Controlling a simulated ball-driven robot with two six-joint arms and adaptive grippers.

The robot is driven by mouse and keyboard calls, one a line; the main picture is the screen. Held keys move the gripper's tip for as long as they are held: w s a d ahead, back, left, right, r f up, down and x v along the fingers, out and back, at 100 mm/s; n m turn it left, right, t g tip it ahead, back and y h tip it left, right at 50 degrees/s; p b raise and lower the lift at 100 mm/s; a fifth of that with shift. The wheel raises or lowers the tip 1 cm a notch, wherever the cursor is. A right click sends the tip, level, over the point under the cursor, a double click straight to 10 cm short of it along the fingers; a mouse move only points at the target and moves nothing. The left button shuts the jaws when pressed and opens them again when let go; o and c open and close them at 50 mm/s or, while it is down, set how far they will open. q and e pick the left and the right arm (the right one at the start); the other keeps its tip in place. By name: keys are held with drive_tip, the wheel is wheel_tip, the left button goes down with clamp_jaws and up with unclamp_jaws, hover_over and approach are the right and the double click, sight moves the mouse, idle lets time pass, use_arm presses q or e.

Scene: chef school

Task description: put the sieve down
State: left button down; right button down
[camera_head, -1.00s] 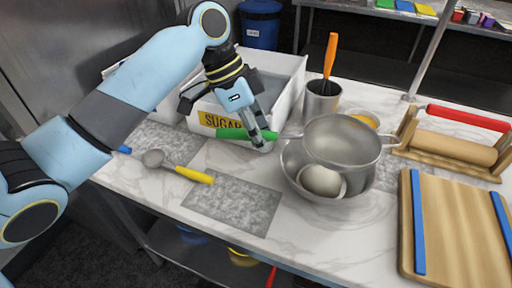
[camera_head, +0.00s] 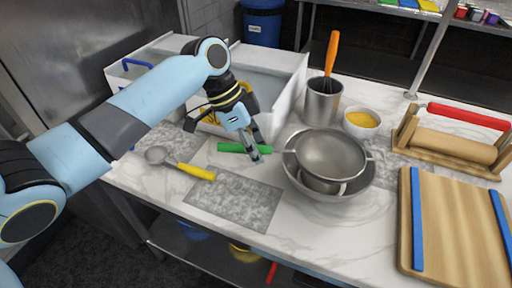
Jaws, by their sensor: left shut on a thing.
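The sieve (camera_head: 332,152) has a round grey metal basket and a green handle (camera_head: 231,148). My left gripper (camera_head: 257,150) is shut on the green handle, with the fingers pointing down over the worktop. The basket is over a wide metal bowl (camera_head: 364,185) and hides much of its inside. I cannot tell whether the basket touches the bowl. My right gripper is not in view.
A grey mat (camera_head: 235,205) lies in front, with a yellow-handled scoop (camera_head: 196,172) to its left. A metal pot (camera_head: 322,103), a yellow-filled bowl (camera_head: 361,122), a rolling pin stand (camera_head: 455,148) and a wooden board (camera_head: 455,235) stand right. A white bin (camera_head: 290,92) is behind.

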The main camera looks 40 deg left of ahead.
use_arm(q)
drive_tip(key=shift+f, duration=0.25)
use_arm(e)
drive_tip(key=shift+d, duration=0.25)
use_arm(q)
drive_tip(key=c, duration=1.2)
unclamp_jaws()
drive_tip(key=shift+c, duration=0.2)
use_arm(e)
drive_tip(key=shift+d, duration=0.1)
use_arm(q)
drive_tip(key=b+v, duration=0.1)
drive_tip(key=v, duration=1.2)
drive_tip(key=shift+d+r, duration=0.15)
drive_tip(key=shift+d, duration=0.1)
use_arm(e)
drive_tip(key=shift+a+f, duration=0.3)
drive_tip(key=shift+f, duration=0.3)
use_arm(q)
drive_tip(key=shift+w, duration=0.1)
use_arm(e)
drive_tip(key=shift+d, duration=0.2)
